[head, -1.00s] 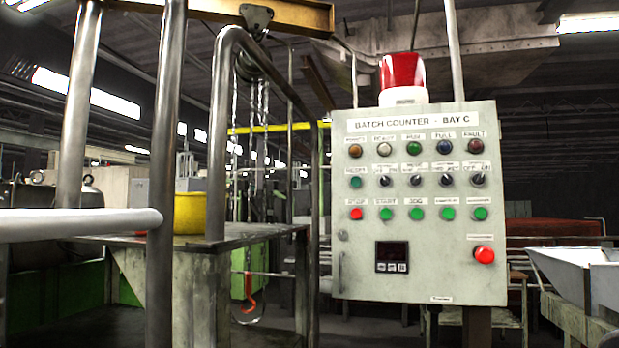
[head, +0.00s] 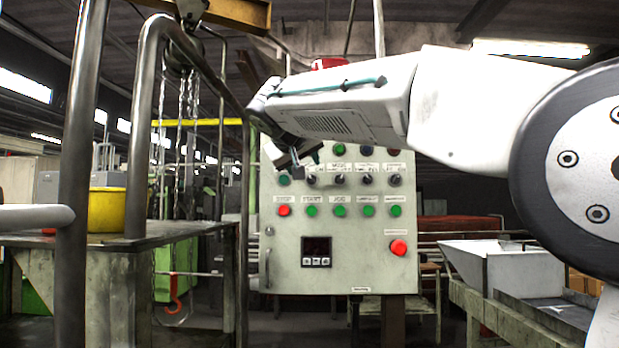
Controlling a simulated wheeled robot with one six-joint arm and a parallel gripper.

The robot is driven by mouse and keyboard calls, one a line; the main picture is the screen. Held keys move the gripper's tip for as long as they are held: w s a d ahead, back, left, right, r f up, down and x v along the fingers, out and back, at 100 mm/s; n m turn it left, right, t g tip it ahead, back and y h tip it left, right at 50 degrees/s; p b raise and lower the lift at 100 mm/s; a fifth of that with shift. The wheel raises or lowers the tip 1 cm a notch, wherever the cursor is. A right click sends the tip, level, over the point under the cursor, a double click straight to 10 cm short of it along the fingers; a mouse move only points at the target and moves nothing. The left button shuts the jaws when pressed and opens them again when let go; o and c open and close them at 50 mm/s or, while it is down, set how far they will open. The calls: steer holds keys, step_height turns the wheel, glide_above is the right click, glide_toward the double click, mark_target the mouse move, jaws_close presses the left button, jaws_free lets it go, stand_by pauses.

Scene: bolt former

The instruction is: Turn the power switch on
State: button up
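The grey control panel (head: 346,240) stands ahead in the head view. Its second row has a teal button (head: 284,180) at the left and several dark rotary knobs, from the left knob (head: 311,180) to the right knob (head: 395,180). The labels are too small to read, so I cannot tell which control is the power switch. My gripper (head: 303,157) is in front of the panel's upper left, close above the left knob in the picture. It hides the left lamps. Its fingers are small and partly hidden, so I cannot tell whether they are open.
A red stop button (head: 284,211), green buttons, a small display (head: 317,251) and a red mushroom button (head: 398,248) sit lower on the panel. Metal posts and a railing (head: 75,170) stand at the left. A grey chute (head: 510,265) is at the right.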

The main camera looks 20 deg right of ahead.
mark_target(311, 178)
steer(key=x, duration=0.7)
steer(key=shift+w+d+r, duration=0.1)
steer(key=shift+w+d, duration=0.05)
steer(key=shift+w, duration=0.25)
steer(key=c, duration=1)
